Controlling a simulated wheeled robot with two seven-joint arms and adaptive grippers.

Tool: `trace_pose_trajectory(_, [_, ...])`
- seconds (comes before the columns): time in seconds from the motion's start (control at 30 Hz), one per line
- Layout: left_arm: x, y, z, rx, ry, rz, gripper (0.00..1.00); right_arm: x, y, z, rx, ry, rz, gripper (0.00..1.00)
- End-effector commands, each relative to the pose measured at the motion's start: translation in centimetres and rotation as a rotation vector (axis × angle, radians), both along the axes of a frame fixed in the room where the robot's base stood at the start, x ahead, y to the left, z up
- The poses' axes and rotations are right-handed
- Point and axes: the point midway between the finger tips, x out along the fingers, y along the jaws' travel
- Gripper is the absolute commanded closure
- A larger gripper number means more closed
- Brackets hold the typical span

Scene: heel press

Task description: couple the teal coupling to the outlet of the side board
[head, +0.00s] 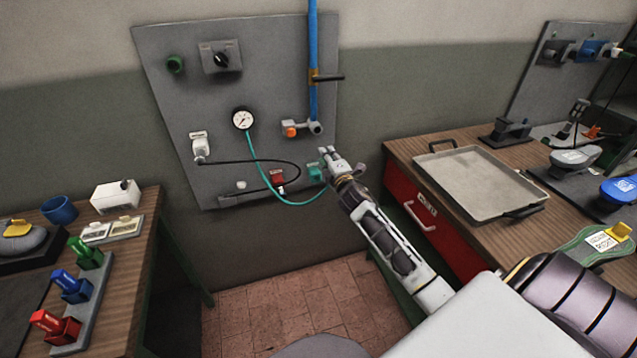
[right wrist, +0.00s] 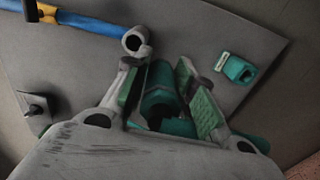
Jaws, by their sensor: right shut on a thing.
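The side board (head: 180,100) is a grey panel on the wall. Its outlet (head: 315,128) is the grey open pipe end below the blue pipe, beside an orange-tipped fitting. In the right wrist view the round outlet mouth (right wrist: 136,41) shows ahead, left of the fingers. My right gripper (head: 327,158) is in front of the board, below the outlet. It is shut on the teal coupling (right wrist: 160,95), which lies between its green pads, apart from the outlet. A teal hose (head: 262,175) runs from the gauge (head: 242,119) toward the gripper. My left gripper is out of view.
A teal holder (right wrist: 236,70) with a pale label is on the board, right of the fingers. A black cable (head: 270,161) and a red block (head: 277,178) lie left of the gripper. A valve handle (head: 328,78) sticks out above the outlet. A bench with a tray (head: 470,205) stands right.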

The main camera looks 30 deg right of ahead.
Motion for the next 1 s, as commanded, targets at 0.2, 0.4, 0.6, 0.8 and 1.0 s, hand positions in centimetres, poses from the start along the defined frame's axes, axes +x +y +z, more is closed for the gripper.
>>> trace_pose_trajectory(0.2, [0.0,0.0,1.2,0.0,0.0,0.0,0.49,0.0,0.0,1.4,0.0,-0.001,0.0,1.0])
trace_pose_trajectory(0.4, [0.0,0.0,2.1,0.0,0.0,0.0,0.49,0.0,0.0,2.3,0.0,-0.001,0.0,1.0])
trace_pose_trajectory(0.6, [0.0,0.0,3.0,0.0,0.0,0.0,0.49,0.0,0.0,3.3,0.0,-0.001,0.0,1.0])
trace_pose_trajectory(0.8, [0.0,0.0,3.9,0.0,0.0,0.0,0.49,0.0,0.0,4.2,0.0,-0.001,0.0,1.0])
trace_pose_trajectory(1.0, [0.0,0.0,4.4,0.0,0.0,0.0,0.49,0.0,0.0,4.7,0.0,-0.001,0.0,1.0])
